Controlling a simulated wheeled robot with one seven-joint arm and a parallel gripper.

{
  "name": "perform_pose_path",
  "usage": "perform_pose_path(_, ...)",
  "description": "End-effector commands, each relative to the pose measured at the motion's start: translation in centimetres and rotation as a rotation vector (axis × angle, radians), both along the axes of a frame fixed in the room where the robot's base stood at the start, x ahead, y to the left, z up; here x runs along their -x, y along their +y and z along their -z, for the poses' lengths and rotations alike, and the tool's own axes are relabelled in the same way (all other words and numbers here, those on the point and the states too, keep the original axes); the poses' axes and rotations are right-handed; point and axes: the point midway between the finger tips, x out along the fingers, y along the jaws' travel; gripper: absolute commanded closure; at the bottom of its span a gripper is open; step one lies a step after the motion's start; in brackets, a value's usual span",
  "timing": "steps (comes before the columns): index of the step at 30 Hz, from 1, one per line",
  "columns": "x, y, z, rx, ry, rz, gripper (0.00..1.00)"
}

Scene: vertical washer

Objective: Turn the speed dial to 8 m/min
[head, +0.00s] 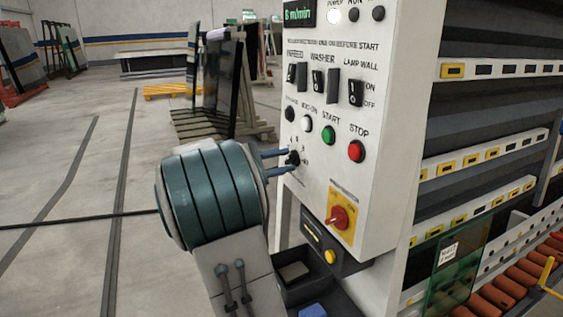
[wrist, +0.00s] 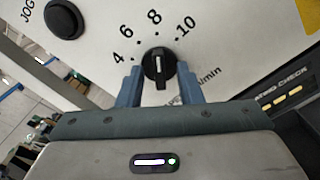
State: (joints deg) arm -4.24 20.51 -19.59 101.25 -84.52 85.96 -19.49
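The black speed dial (wrist: 158,71) sits on the white panel, ringed by 4, 6, 8, 10 and "m/min". Its white mark points nearly straight up, toward the 8. In the head view the dial (head: 293,158) is small and partly covered by my fingers. My gripper (wrist: 160,84) reaches the panel with one blue finger on each side of the dial. A narrow gap seems to show between the fingers and the dial; contact is hard to tell. The panel's green display (head: 298,13) reads a number with "m/min"; the digit looks like 8 but is blurred.
Above the dial are black, white, green START (head: 328,134) and red STOP (head: 356,151) buttons and several switches. A red emergency knob (head: 339,217) on a yellow plate sticks out below right. A dark open bin (head: 300,280) lies below the panel.

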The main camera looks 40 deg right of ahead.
Motion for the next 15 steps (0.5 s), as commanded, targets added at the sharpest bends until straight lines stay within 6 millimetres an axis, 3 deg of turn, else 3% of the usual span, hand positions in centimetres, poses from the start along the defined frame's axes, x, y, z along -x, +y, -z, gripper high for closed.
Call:
perform_pose_path(8,-0.5,1.7,0.0,-0.001,0.0,-0.002,0.67)
perform_pose_path(15,-1.8,6.9,0.1,0.0,0.0,-0.005,0.67)
